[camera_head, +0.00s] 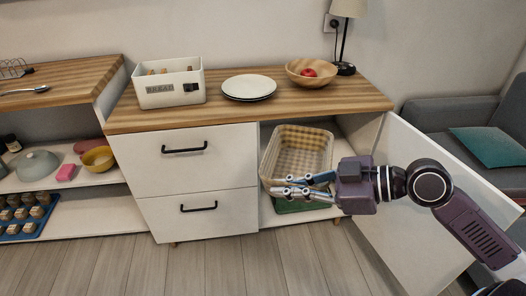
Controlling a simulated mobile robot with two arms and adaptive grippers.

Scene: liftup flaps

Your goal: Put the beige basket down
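The beige basket (300,150), woven in a check pattern, is in the open right compartment of the cabinet. It is tilted so that its inside faces me. My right gripper (277,188) reaches in from the right, its fingers close together at the basket's near lower rim. They look shut on that rim, though the exact contact is hard to see. A green item (298,206) lies below the basket and is partly hidden by the fingers. My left gripper is not in view.
The open cabinet door (420,205) stands to the right, beside my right arm. Two drawers (196,160) are closed at left.

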